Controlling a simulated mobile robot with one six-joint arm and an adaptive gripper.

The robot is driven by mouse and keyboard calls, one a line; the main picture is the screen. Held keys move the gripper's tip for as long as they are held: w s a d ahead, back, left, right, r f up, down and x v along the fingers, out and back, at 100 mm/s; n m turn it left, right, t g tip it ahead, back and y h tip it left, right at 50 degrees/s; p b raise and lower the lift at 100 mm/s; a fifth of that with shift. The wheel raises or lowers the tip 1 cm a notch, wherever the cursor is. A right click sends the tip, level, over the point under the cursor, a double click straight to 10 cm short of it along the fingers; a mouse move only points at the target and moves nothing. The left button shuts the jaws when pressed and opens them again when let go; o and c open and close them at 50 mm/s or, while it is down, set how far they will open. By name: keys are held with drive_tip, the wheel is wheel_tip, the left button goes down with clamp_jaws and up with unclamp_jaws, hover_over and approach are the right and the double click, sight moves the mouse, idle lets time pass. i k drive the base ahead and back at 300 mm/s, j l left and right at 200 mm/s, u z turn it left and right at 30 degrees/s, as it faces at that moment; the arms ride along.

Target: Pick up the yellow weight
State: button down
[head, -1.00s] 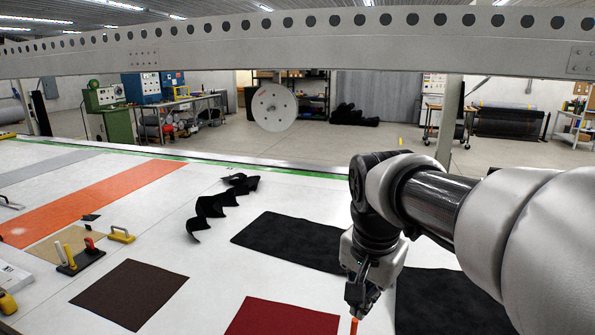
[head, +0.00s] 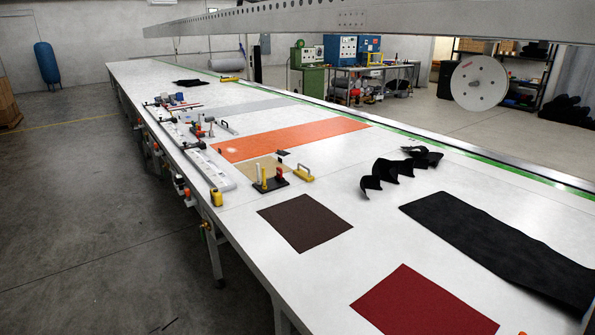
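A yellow block with a handle (head: 303,173) lies on the long white table (head: 330,262), just right of a small dark stand with upright coloured tools (head: 270,181). A rounded yellow item (head: 217,198) sits at the table's near left edge. Another small yellow piece (head: 228,79) lies far down the table. I cannot tell for certain which of these is the weight. My gripper and arm are out of view.
Brown (head: 305,223), red (head: 424,301) and black sheets (head: 500,245) lie flat on the table, with a curled black strip (head: 398,172) behind. An orange strip (head: 290,139) crosses it. Clamps line the left edge. The grey floor (head: 90,215) at left is open. A gantry beam (head: 380,20) spans above.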

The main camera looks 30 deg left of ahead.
sight(306, 176)
drive_tip(key=u, duration=1)
drive_tip(key=z, duration=0.25)
drive_tip(key=i+j+z, duration=0.45)
drive_tip(key=j, duration=0.2)
drive_tip(key=i+j+z, duration=0.2)
drive_tip(key=j, duration=0.15)
drive_tip(key=i+j+z, duration=0.1)
drive_tip(key=j+z, duration=0.35)
drive_tip(key=j, duration=0.3)
drive_tip(key=i, duration=0.05)
